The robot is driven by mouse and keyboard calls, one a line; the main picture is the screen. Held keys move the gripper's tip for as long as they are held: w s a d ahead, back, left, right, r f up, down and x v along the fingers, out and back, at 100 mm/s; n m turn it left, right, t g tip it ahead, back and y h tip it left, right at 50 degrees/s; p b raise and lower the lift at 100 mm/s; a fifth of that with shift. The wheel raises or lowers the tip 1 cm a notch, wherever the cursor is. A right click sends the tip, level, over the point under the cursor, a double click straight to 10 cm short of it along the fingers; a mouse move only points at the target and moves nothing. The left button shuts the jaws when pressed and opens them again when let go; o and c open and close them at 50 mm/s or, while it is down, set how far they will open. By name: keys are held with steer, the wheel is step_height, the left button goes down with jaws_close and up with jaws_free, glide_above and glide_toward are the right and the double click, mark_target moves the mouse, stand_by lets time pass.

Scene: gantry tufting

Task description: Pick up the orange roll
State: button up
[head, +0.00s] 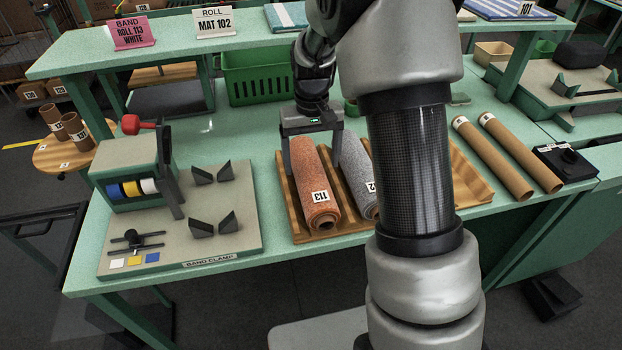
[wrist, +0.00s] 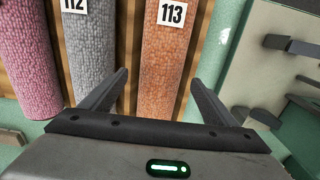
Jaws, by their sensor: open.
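The orange roll (head: 314,187), labelled 113, lies in a wooden tray (head: 471,178) on the green bench. It also shows in the wrist view (wrist: 166,62), running between my fingers. My gripper (head: 312,157) is open and points down at the roll's far half, one finger on either side of it. The wrist view also shows both fingertips (wrist: 163,85) astride the roll. I cannot tell how far the fingertips reach down beside it. A grey roll (head: 357,176), labelled 112, lies just right of the orange one, partly hidden by my arm.
A pink roll (wrist: 30,60) lies beyond the grey one in the wrist view. The band clamp board (head: 240,205) stands left of the tray, with a narrow clear strip between. A green crate (head: 259,76) stands behind. Two cardboard tubes (head: 497,158) lie at the right.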

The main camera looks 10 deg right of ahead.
mark_target(311, 168)
steer(key=shift+f, duration=1.5)
steer(key=c, duration=1.3)
steer(key=shift+r, duration=0.15)
